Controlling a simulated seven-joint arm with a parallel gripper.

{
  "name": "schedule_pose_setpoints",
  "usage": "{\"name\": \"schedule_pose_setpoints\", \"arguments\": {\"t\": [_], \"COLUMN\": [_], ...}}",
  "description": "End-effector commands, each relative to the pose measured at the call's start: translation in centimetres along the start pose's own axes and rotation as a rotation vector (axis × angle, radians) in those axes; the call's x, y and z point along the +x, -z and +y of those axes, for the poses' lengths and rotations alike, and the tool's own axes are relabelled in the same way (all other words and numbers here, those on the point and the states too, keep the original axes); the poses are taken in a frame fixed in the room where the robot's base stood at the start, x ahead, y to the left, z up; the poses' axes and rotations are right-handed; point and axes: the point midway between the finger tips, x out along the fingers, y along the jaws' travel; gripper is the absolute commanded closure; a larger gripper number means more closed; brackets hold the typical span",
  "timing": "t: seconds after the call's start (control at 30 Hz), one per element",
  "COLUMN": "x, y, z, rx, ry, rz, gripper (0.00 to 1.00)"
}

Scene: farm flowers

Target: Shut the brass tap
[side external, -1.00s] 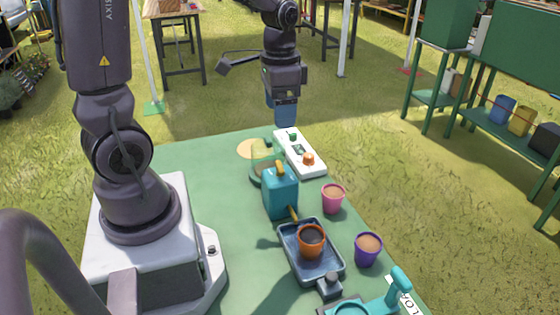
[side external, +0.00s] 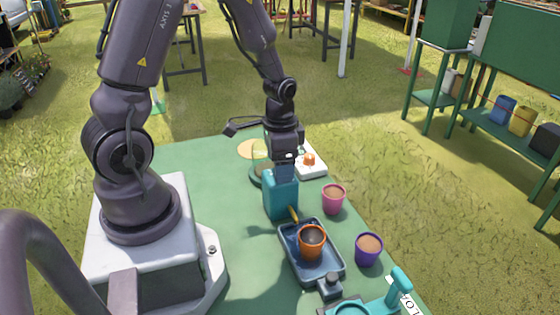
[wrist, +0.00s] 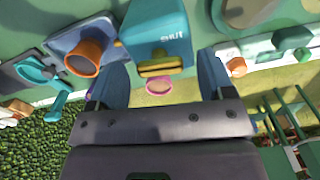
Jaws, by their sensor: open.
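The teal tank (side external: 280,200) stands on the green table, with its brass spout (side external: 294,215) pointing at the tray side. In the wrist view the tank (wrist: 155,25) bears lettering, partly legible as "SHUT". The brass tap handle (wrist: 160,66) shows as a yellow bar at the tank's top, between my fingers in the picture. My gripper (side external: 285,172) is open, pointing down just above the tank, and hides the handle in the side view. In the wrist view my gripper (wrist: 162,62) has one blue finger on each side of the handle; contact cannot be told.
An orange pot (side external: 312,240) with dark soil sits in a blue-grey tray (side external: 299,266) below the spout. A pink pot (side external: 333,198) and a purple pot (side external: 368,248) stand to the right. A white panel (side external: 312,171) with an orange knob lies behind the tank.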

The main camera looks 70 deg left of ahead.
Motion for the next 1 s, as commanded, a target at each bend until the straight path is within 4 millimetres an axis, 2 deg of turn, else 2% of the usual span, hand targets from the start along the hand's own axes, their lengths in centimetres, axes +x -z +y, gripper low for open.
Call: {"name": "schedule_pose_setpoints", "arguments": {"t": [0.2,0.4,0.43,0.73,0.97,1.0], "x": [0.01,-0.01,-0.01,-0.03,-0.04,-0.04], "y": [0.00,0.00,0.00,0.02,0.03,0.03], "z": [0.00,-0.01,-0.01,0.01,0.00,-0.01], "rx": [0.000,0.000,0.000,-0.134,-0.145,-0.145], "ry": [0.000,0.000,0.000,0.000,0.000,0.000], "rz": [0.000,0.000,0.000,0.000,0.001,0.001], "gripper": [0.26,0.72,0.75,0.75,0.75,0.49]}}
